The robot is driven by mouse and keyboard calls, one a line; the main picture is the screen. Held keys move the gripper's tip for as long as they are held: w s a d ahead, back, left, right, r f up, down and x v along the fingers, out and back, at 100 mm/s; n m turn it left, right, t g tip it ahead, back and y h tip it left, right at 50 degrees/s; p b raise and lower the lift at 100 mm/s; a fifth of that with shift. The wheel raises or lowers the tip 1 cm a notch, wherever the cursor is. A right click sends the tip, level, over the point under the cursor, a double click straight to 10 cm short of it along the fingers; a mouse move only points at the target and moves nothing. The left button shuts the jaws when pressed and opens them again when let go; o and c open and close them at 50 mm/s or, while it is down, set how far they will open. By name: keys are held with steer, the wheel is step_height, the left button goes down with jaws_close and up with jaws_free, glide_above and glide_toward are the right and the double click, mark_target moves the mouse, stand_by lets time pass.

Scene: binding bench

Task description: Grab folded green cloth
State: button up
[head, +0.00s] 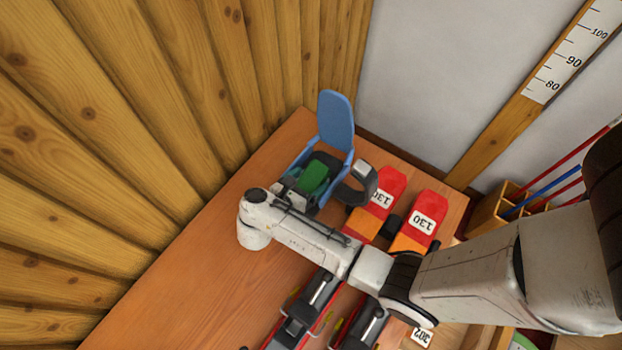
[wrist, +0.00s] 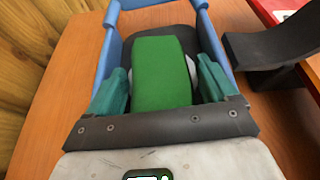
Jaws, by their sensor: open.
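The folded green cloth (head: 316,176) is a bright green block on a dark seat-like part of a blue frame (head: 336,122) with a tall back. In the wrist view the cloth (wrist: 158,62) fills the middle. My gripper (wrist: 160,88) is open, its two teal fingers standing left and right of the cloth's near part. Gaps show between fingers and cloth, so it is not clamped. In the head view my gripper (head: 303,190) is at the cloth's near side, partly hidden by my wrist. The cloth's underside is hidden.
A dark curved part (head: 362,188) sticks up just right of the blue frame. Two red and orange pieces marked 130 (head: 378,197) (head: 423,222) lie further right. Wood-plank and white walls stand close behind. The bench (head: 190,285) is bare at the left front.

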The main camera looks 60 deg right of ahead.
steer(key=shift+c, duration=0.2)
steer(key=c, duration=0.7)
steer(key=shift+r, duration=0.1)
